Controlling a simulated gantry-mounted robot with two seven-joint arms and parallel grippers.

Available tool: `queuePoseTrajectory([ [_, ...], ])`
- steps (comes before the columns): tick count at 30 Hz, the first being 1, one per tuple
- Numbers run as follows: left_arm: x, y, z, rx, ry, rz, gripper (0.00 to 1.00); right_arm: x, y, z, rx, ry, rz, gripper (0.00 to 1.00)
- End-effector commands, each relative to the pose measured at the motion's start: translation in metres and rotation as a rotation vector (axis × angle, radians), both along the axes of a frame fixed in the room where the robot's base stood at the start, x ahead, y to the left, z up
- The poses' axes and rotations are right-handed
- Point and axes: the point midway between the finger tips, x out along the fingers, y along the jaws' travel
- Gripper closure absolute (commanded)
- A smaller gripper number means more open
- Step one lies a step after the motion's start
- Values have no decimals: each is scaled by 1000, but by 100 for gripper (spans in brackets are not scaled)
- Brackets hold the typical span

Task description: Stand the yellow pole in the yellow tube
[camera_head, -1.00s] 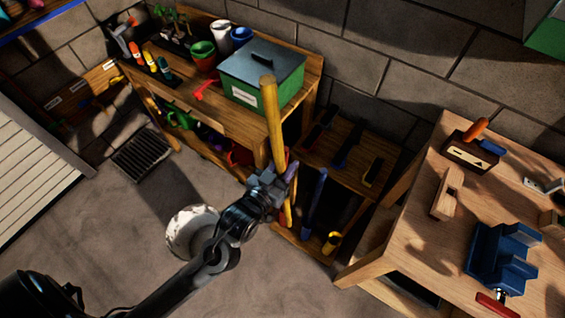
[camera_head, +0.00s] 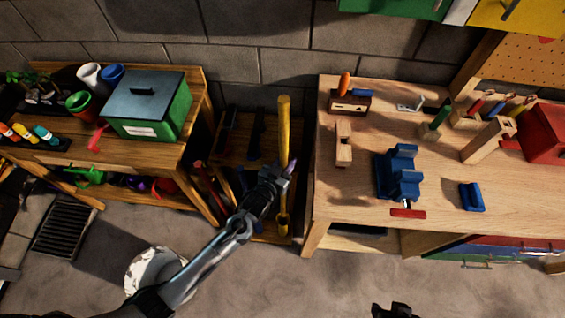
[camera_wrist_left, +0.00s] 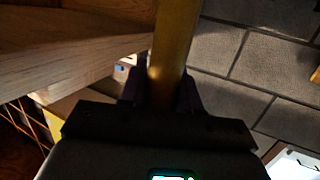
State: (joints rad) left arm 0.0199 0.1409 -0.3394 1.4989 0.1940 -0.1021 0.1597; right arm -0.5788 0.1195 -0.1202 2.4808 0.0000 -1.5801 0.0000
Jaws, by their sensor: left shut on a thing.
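The yellow pole (camera_head: 284,125) stands roughly upright in the head view, in front of the gap between the two benches. My left gripper (camera_head: 284,175) is shut on it partway along its length. In the left wrist view the pole (camera_wrist_left: 175,45) runs up between the dark fingers. The yellow tube (camera_head: 283,226) shows low in the gap, where the pole's lower end meets it in the picture. I cannot tell whether the pole is inside the tube or only in front of it. A dark part of my right gripper (camera_head: 393,311) shows at the bottom edge, its jaws unclear.
A low wooden rack (camera_head: 250,150) with dark, red and blue tools fills the gap. The workbench (camera_head: 350,205) with a blue vise (camera_head: 399,175) is close on the right. The potting bench (camera_head: 185,113) with a green box (camera_head: 172,120) is on the left.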

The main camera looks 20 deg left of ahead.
Motion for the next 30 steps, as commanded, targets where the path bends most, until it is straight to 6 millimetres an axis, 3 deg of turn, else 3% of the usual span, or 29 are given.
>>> queuePoseTrajectory([
  [17,-1,0,2,1,-1,0,100,0,0,6,0,1,0,57],
  [30,-1,0,-32,1,-1,0,100,0,0,-20,0,2,0,57],
])
